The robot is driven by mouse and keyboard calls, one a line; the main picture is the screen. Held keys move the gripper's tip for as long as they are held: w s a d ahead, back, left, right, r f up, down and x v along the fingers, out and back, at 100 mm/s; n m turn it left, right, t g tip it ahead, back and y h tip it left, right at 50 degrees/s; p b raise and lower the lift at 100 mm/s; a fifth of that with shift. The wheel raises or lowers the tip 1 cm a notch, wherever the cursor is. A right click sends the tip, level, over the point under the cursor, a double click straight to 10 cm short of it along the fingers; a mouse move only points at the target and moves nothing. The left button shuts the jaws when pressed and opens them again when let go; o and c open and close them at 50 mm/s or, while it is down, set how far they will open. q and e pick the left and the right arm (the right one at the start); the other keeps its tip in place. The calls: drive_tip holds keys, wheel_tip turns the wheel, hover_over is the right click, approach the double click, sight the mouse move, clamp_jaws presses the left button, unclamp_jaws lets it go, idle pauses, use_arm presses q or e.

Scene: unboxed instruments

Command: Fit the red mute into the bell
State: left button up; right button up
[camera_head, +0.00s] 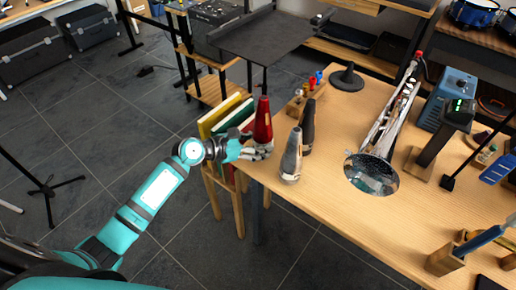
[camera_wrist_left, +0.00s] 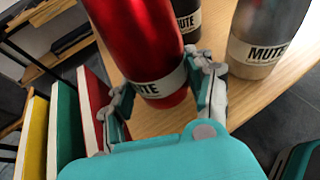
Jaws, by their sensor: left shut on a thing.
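The red mute (camera_head: 263,122) stands upright at the left edge of the wooden table. My left gripper (camera_head: 258,150) is shut on its lower part; in the left wrist view the fingers (camera_wrist_left: 165,100) lie on both sides of the red mute (camera_wrist_left: 135,40), near its white MUTE label. The instrument with the bell (camera_head: 372,174) lies on the table to the right, its silver bell facing the front. The bell is well apart from the mute. My right gripper is not in view.
A silver mute (camera_head: 291,158) and a black mute (camera_head: 307,128) stand close to the right of the red one. Folders (camera_head: 222,118) stand beside the table's left edge. Bare tabletop (camera_head: 325,190) lies between the mutes and the bell. A blue device (camera_head: 449,98) stands behind right.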

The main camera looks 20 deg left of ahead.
use_arm(q)
drive_tip(key=shift+f, duration=0.85)
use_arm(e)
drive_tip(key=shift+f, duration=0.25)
use_arm(q)
drive_tip(key=o, duration=1)
drive_tip(key=shift+f, duration=0.15)
drive_tip(key=shift+o, duration=1)
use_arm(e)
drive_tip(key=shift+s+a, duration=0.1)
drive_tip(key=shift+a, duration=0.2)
use_arm(q)
drive_tip(key=shift+s+a+r, duration=0.1)
drive_tip(key=shift+r, duration=0.1)
drive_tip(key=v, duration=1.1)
drive_tip(key=shift+s+a+r, duration=0.15)
drive_tip(key=shift+s+a, duration=0.05)
drive_tip(key=shift+s, duration=0.1)
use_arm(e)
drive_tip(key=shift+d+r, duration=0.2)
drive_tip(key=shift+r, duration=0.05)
